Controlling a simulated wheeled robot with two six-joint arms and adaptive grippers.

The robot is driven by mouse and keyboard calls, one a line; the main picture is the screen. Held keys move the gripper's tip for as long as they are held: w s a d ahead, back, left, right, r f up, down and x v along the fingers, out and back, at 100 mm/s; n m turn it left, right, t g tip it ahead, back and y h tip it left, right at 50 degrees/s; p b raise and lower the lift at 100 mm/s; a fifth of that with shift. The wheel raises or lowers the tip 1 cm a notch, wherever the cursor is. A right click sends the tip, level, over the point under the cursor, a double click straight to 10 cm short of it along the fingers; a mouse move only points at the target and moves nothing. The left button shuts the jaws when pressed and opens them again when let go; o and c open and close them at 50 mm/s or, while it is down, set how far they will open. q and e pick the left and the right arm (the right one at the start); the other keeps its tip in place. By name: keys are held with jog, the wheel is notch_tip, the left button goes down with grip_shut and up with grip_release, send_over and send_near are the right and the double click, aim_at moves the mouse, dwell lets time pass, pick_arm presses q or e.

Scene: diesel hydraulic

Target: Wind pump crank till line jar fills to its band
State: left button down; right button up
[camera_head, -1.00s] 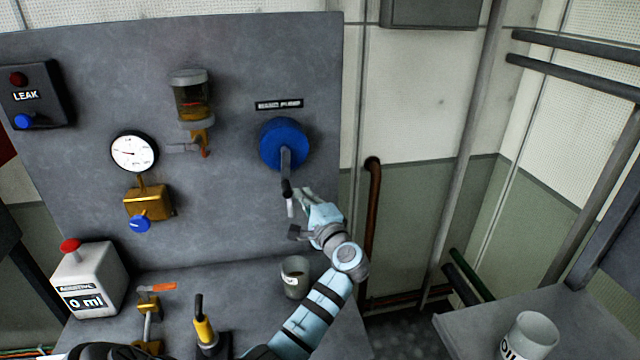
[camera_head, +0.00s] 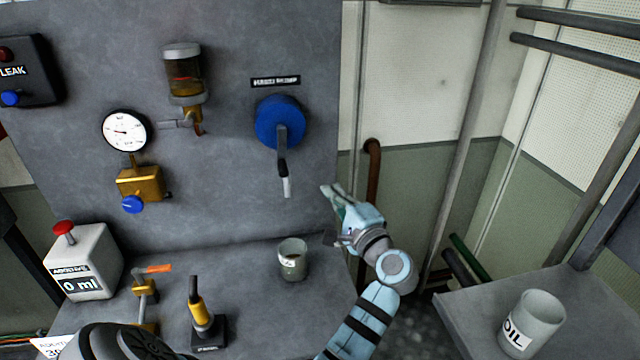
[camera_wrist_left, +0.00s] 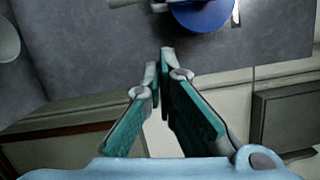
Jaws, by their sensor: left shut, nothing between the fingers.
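The hand pump has a blue round hub (camera_head: 280,122) on the grey panel, with a grey crank arm (camera_head: 282,142) hanging down to a pale-tipped handle (camera_head: 287,185). The line jar (camera_head: 184,78) is a clear cylinder on the panel with amber liquid and a thin reddish line around it. My left gripper (camera_head: 328,190) is shut and empty, to the right of the handle and apart from it. In the left wrist view its closed fingertips (camera_wrist_left: 160,62) point toward the panel, with the blue hub (camera_wrist_left: 203,12) beyond them. My right gripper is not in view.
A glass cup (camera_head: 293,262) stands on the bench below the crank. An OIL beaker (camera_head: 532,322) stands on the right-hand table. A brown pipe (camera_head: 372,190) runs behind my gripper.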

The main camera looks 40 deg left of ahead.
aim_at(282, 150)
pick_arm(q)
notch_tip(282, 150, up, 5)
jog(key=d+n+h, duration=0.1)
jog(key=d+n, duration=0.1)
jog(key=n, duration=0.4)
jog(key=a+f+p, duration=0.2)
jog(key=a, duration=0.9)
jog(key=shift+w+a+f, duration=0.2)
jog(key=shift+w, duration=0.05)
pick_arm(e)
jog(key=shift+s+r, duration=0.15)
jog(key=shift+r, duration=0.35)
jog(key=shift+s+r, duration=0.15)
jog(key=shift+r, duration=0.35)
